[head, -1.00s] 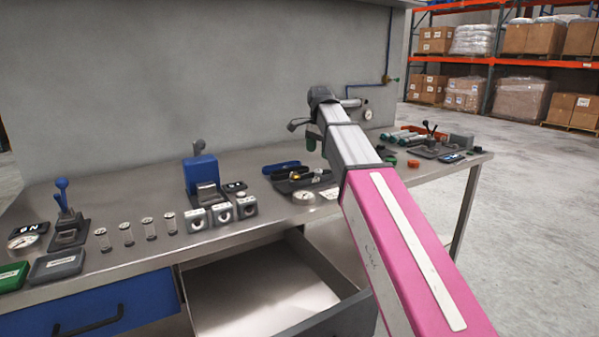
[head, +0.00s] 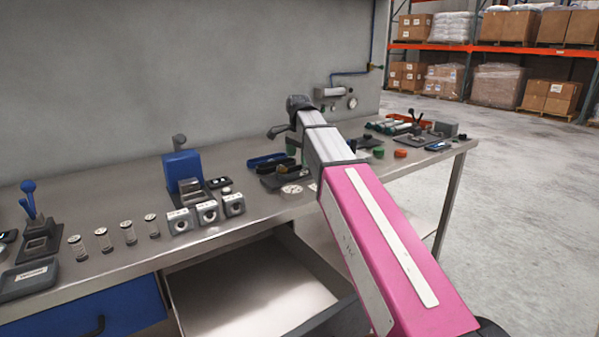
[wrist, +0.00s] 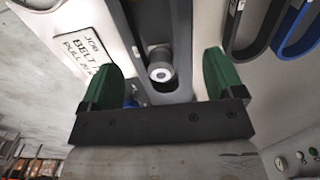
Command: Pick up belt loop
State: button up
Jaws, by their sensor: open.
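Two belt loops, one black (wrist: 251,25) and one blue (wrist: 297,28), lie side by side at the upper right of the wrist view. In the head view the blue loop (head: 267,160) and the black loop (head: 276,167) lie on the bench, left of my arm. I cannot tell which one the task means. My gripper (wrist: 160,82) is open, with its green fingertips apart and nothing between them. It points at a dark fixture with a round metal pin (wrist: 161,71), to the left of the loops. In the head view my arm hides most of the gripper.
A card reading "JOB BELT" (wrist: 82,52) lies beside the fixture. A blue-backed press (head: 182,170), grey blocks (head: 207,211) and several small cylinders (head: 104,240) stand left along the bench. An open drawer (head: 330,287) juts out below. The wall rises behind.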

aim_at(300, 166)
jog(key=f, duration=0.4)
jog(key=shift+s+d+f, duration=0.15)
jog(key=shift+d+f, duration=0.05)
jog(key=shift+f, duration=0.05)
jog(key=shift+c, duration=0.3)
jog(key=c, duration=1)
jog(key=shift+o, duration=0.2)
jog(key=shift+r, duration=0.15)
